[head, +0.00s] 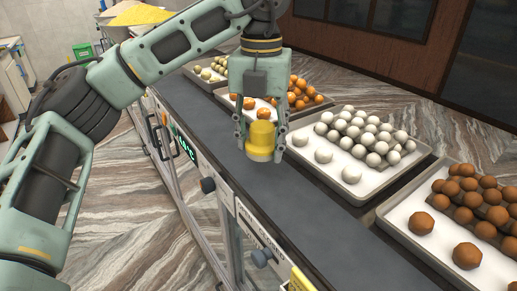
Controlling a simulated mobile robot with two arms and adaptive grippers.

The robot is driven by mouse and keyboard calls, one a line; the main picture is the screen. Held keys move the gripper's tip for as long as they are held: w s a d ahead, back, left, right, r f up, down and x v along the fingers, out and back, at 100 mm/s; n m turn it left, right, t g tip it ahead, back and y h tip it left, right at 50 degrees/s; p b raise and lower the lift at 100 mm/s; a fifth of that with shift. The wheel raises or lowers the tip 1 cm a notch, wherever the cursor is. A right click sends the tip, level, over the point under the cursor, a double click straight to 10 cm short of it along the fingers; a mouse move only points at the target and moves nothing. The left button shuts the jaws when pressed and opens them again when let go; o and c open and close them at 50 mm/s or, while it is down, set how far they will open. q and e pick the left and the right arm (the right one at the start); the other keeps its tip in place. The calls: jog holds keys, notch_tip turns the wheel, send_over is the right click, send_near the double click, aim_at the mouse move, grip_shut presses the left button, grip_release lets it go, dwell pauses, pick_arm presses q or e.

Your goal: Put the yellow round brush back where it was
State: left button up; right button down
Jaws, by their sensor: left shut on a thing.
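The yellow round brush (261,138) is in the middle of the head view, above the dark counter top (226,135). My left gripper (261,128) points down and is shut on the brush, one finger on each side of it. The brush hangs upright and looks close to the counter; I cannot tell whether it touches. My right gripper is not in view.
Trays of sweets line the counter's far side: white balls (366,135), brown balls (478,205) and orange ones (301,91). The dark strip in front of the trays is clear.

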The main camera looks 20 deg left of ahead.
aim_at(258, 156)
pick_arm(q)
jog(key=shift+a+f, duration=0.2)
jog(key=shift+f, duration=0.1)
notch_tip(258, 156, down, 3)
jog(key=shift+s+f+p, duration=0.1)
jog(key=shift+p, duration=0.75)
jog(key=shift+f, duration=0.2)
jog(key=shift+f+b, duration=0.25)
jog(key=shift+b, duration=0.1)
jog(key=o, duration=0.8)
jog(key=shift+r, duration=0.1)
jog(key=o, duration=0.3)
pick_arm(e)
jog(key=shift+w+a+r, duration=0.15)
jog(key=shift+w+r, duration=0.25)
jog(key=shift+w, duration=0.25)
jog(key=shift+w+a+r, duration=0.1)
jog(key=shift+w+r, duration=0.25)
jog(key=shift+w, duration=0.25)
